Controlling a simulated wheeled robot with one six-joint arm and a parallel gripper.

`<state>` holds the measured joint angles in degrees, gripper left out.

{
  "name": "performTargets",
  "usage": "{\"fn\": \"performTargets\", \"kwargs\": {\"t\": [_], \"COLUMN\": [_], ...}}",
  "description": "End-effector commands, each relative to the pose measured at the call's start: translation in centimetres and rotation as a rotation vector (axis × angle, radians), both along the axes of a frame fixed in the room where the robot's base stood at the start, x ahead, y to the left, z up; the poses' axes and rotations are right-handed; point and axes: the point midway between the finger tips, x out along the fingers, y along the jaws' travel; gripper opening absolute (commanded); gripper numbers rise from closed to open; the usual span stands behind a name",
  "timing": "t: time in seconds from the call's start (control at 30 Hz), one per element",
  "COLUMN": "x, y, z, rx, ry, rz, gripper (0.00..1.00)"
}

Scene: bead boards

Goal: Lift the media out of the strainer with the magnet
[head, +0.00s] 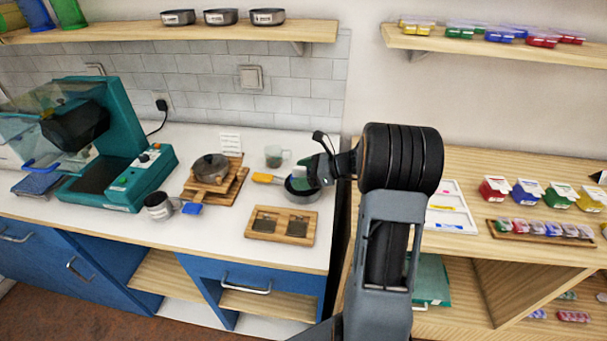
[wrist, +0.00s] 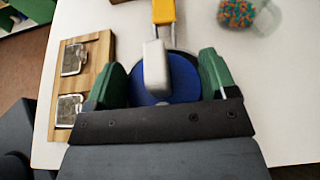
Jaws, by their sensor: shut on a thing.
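My gripper (head: 308,180) is low over a grey bowl (head: 305,198) on the white counter. A yellow handle (head: 263,178), which looks like the strainer's, sticks out left of the bowl; it also shows in the wrist view (wrist: 163,12). In the wrist view my green fingers (wrist: 166,85) are shut on a blue round piece (wrist: 187,82), apparently the magnet. A pale grey block (wrist: 156,68) overlaps the blue piece; I cannot tell which part it belongs to. The strainer's inside and any media in it are hidden.
A clear cup of multicoloured beads (wrist: 238,13) stands close by. A wooden board with two metallic plates (head: 258,232) lies in front. A pot on wooden boards (head: 210,168), a mug (head: 158,207) and a teal machine (head: 125,120) stand left. The counter's right edge is near.

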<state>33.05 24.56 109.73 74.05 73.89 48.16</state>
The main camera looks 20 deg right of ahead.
Motion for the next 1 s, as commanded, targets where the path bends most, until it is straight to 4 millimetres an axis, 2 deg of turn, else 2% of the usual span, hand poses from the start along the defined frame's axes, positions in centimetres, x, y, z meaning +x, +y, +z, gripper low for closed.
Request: {"fn": "performTargets", "kwargs": {"t": [1.0], "x": [0.0], "y": [0.0], "z": [7.7], "rx": [0.0], "ry": [-0.001], "rz": [0.0], "gripper": [0.49]}}
